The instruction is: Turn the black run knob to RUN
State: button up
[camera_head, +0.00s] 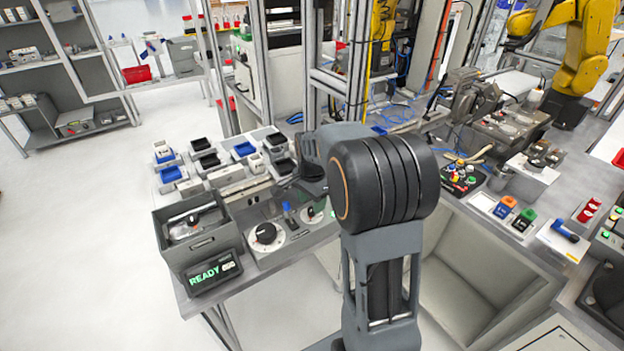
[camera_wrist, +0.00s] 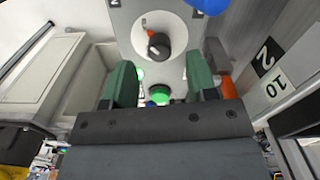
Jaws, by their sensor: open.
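In the wrist view, a black knob (camera_wrist: 158,45) sits on a round white dial with an orange-red mark, on a grey panel. My gripper (camera_wrist: 160,78) is open, its two green-padded fingers apart with nothing held. The knob lies beyond the fingertips, near the middle of the gap. A green button (camera_wrist: 160,95) shows between the fingers. In the head view, a black knob (camera_head: 266,233) on a white dial stands on the bench, and another white dial (camera_head: 312,213) is partly hidden by my arm. I cannot tell which dial the wrist view shows. Any RUN lettering is unreadable.
In the head view, a blue upright handle (camera_head: 288,211) stands between the dials. A grey bin (camera_head: 212,247) and a display reading READY (camera_head: 215,273) are to the left. Several small trays stand behind. A blue thing (camera_wrist: 208,4) is near the knob in the wrist view.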

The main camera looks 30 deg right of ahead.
aim_at(311, 208)
notch_tip(311, 208, up, 11)
dwell(0.3)
jog(key=shift+f, duration=0.15)
dwell(0.4)
jog(key=s+a+f+n+t, duration=0.2)
jog(key=s+a+n, duration=0.2)
jog(key=s+n, duration=0.3)
jog(key=s+a+f+n+t, duration=0.1)
jog(key=s+a+f+n, duration=0.1)
jog(key=s+a+n, duration=0.3)
jog(key=shift+s+a+n+t, duration=0.25)
jog(key=shift+s+n+t, duration=0.15)
jog(key=shift+s+n, duration=1.4)
jog(key=shift+s+m, duration=0.35)
jog(key=shift+m, duration=0.15)
dwell(0.7)
